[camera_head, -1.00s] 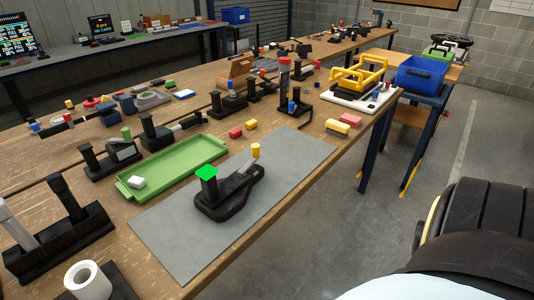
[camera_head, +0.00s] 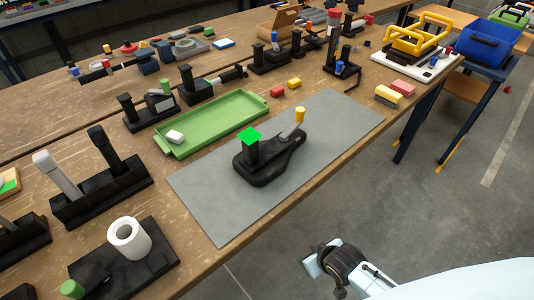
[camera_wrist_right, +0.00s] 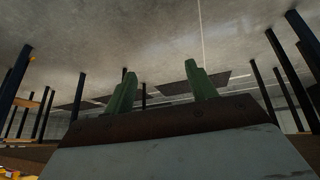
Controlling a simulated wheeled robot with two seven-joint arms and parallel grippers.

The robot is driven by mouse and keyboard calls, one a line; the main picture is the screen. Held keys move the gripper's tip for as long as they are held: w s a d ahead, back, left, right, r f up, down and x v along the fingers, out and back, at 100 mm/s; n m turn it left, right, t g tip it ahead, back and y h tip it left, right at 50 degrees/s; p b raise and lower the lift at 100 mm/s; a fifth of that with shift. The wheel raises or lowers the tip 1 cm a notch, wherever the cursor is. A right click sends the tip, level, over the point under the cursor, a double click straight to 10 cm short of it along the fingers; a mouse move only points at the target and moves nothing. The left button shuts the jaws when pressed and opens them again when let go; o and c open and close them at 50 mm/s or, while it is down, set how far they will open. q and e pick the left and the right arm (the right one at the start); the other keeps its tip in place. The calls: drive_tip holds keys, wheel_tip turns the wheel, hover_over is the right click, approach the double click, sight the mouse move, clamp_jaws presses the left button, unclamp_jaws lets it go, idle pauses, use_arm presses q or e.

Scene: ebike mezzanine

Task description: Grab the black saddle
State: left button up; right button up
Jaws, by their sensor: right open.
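The black saddle (camera_head: 270,168) lies on a grey mat (camera_head: 218,205) on the wooden workbench. My right gripper (camera_head: 312,262) is low at the bottom of the head view, beyond the bench's front edge and apart from the saddle. In the right wrist view its two green fingers (camera_wrist_right: 162,86) are spread with nothing between them. My left gripper is in neither view.
A green tray (camera_head: 213,124) with a white block lies behind the mat. A black stand with a white roll (camera_head: 128,237) is at front left. Red and yellow blocks (camera_head: 388,96) lie near the right edge. The mat around the saddle is bare; open floor lies before the bench.

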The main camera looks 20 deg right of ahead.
drive_tip(key=w+a+r+t, duration=0.1)
drive_tip(key=w+r, duration=0.1)
drive_tip(key=r, duration=0.6)
drive_tip(key=w+a+r+t, duration=0.1)
drive_tip(key=w+a+r, duration=0.15)
drive_tip(key=r, duration=0.55)
drive_tip(key=n+t+y, duration=0.2)
drive_tip(key=t+y, duration=0.2)
drive_tip(key=t, duration=0.1)
approach(255, 152)
drive_tip(key=shift+y, duration=0.3)
drive_tip(key=x, duration=0.6)
drive_tip(key=shift+w+d+f, duration=0.15)
drive_tip(key=shift+d+f, duration=0.1)
drive_tip(key=shift+d, duration=0.1)
drive_tip(key=shift+g, duration=0.3)
drive_tip(key=shift+x, duration=2.9)
drive_tip(key=shift+a+r, duration=0.1)
drive_tip(key=shift+a, duration=0.1)
clamp_jaws()
drive_tip(key=shift+r, duration=0.15)
